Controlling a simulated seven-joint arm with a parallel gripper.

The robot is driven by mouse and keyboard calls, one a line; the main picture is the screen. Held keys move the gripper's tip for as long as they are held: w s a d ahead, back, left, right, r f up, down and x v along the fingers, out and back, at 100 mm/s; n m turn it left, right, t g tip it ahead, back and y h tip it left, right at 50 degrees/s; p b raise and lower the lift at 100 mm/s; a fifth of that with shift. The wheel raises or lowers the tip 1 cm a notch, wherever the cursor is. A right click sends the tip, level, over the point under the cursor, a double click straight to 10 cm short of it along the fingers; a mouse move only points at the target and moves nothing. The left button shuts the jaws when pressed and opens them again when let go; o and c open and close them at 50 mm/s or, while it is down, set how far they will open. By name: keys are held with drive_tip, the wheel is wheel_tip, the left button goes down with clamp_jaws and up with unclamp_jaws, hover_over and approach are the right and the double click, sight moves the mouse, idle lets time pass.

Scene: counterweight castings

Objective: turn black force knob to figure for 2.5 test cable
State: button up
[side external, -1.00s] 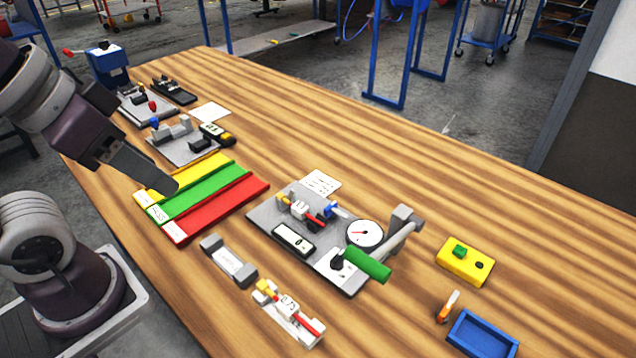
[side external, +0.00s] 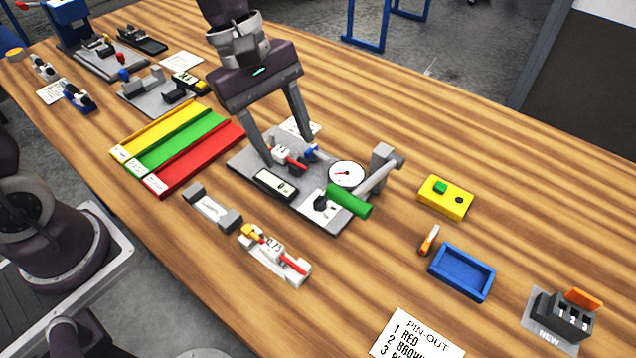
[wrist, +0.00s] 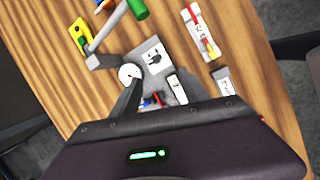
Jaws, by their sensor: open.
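The black knob (side external: 320,203) sits on a white panel (side external: 333,213) at the front right of a grey test fixture (side external: 247,166). It also shows in the wrist view as a small dark shape (wrist: 153,58). Its pointer setting and any figures are too small to read. A red piece and a blue clamp (side external: 312,152) are on the fixture between my fingers. My gripper (side external: 288,150) is open above the back left of the fixture, its fingers either side of these parts. It is apart from the knob.
Beside the knob are a green lever handle (side external: 349,200), a round dial (side external: 346,173) and a display box (side external: 276,184). A cable holder (side external: 274,256) stands in front. Colored trays (side external: 180,148) lie left. A yellow button box (side external: 445,197) and blue tray (side external: 461,272) stand right.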

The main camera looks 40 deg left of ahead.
sight(322, 197)
drive_tip(key=d+f+n, duration=0.1)
drive_tip(key=f, duration=0.2)
drive_tip(key=w+d+f+n, duration=0.1)
drive_tip(key=d+f, duration=0.1)
drive_tip(key=f, duration=0.2)
drive_tip(key=w+d+f+n+g+h, duration=0.1)
drive_tip(key=d+f, duration=0.1)
drive_tip(key=f, duration=0.2)
drive_tip(key=shift+w+n, duration=0.15)
drive_tip(key=shift+n, duration=0.15)
drive_tip(key=shift+c, duration=0.2)
clamp_jaws()
